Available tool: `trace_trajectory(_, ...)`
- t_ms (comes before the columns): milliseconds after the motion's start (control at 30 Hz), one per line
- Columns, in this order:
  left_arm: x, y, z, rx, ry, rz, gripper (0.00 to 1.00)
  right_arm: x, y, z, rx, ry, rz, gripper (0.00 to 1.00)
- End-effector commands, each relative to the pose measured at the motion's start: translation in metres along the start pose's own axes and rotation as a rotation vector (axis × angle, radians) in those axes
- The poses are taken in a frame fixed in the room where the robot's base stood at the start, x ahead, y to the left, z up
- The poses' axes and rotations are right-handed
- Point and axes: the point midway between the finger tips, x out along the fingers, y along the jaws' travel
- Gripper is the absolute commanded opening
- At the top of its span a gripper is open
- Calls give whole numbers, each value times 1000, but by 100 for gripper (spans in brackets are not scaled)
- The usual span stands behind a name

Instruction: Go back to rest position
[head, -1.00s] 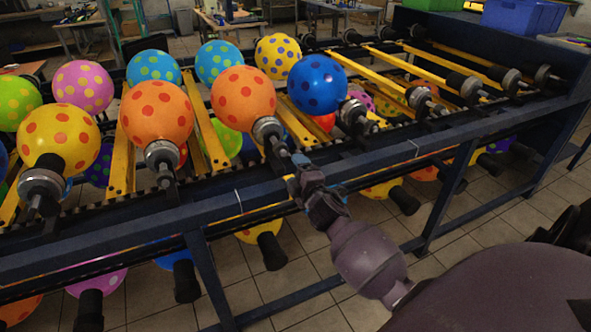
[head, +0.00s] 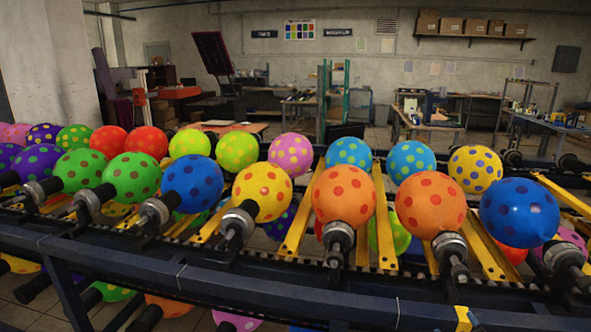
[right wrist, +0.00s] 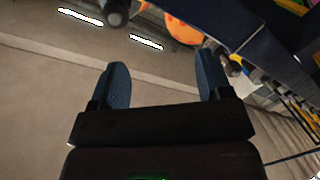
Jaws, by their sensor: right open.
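My right gripper (right wrist: 163,85) shows in the right wrist view, open and empty, its two blue fingers apart over the floor (right wrist: 60,110). The conveyor frame (right wrist: 262,58) is beyond the right finger. No arm or gripper of mine shows in the head view. There, spotted balloons sit in rows on holders along the conveyor rack (head: 280,280). An orange balloon (head: 343,194), another orange balloon (head: 430,205) and a blue balloon (head: 519,212) are at the front right. A yellow balloon (head: 262,191) is at the centre left.
The dark front rail of the rack crosses the whole head view. More balloons hang below it. Workbenches (head: 425,125), a high shelf with boxes (head: 470,38) and wall posters (head: 300,29) are behind. Tiled floor is open in the right wrist view.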

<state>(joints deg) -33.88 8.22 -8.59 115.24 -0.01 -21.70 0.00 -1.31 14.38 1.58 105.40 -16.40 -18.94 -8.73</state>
Motion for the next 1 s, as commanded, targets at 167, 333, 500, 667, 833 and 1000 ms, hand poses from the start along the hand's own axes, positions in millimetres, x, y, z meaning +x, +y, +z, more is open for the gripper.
trace_trajectory(167,0,0,0,0,0,0,46,-49,-47,22,220,-65,-107,72)
trace_trajectory(333,0,0,0,0,1,0,46,-115,-96,48,418,-170,-209,72)
trace_trajectory(500,0,0,0,0,1,0,46,-182,-132,74,520,-283,-275,72)
trace_trajectory(667,0,0,0,0,1,0,46,-225,-149,98,536,-369,-296,72)
trace_trajectory(833,0,0,0,0,1,0,46,-242,-152,110,535,-405,-298,72)
trace_trajectory(1000,0,0,0,0,0,0,46,-242,-152,110,534,-407,-298,72)
